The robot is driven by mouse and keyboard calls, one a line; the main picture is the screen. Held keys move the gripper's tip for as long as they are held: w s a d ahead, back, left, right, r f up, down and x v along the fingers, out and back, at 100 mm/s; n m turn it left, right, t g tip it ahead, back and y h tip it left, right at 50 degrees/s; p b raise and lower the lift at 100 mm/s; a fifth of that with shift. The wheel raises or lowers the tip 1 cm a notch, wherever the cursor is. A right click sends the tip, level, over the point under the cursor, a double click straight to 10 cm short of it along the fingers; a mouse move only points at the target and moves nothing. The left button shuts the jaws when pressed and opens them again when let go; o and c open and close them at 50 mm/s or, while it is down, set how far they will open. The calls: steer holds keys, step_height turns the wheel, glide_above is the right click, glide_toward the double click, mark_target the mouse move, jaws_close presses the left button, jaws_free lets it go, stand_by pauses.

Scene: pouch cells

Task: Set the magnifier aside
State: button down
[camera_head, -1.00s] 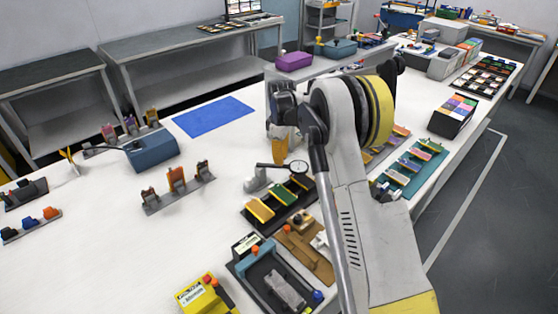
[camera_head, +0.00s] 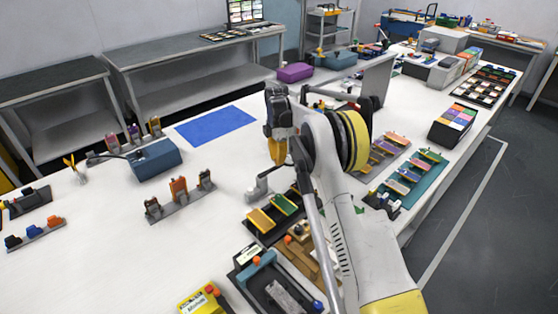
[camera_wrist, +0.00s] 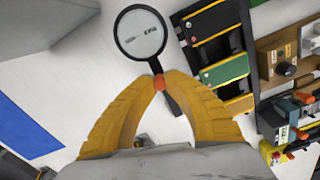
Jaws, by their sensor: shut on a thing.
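The magnifier has a round black rim with a clear lens (camera_wrist: 141,33) and an orange collar by its black handle. In the wrist view, my gripper (camera_wrist: 160,80) has its yellow fingers closed together on the magnifier at the collar. The lens points away from my gripper, over white tabletop. In the head view, my gripper (camera_head: 277,152) hangs above the table, pointing down.
A blue mat (camera_head: 215,124) lies flat to the left at the back. A dark tray with coloured cells (camera_head: 262,220) and a wooden fixture (camera_wrist: 283,60) are close by. White table is clear left of my gripper.

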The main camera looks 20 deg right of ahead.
steer(key=shift+w+a+n, duration=0.1)
steer(key=shift+w+n, duration=0.1)
steer(key=shift+n, duration=0.2)
steer(key=c, duration=1.4)
jaws_free()
steer(key=shift+o, duration=0.2)
step_height(320, 180, up, 12)
steer(key=shift+r, duration=0.1)
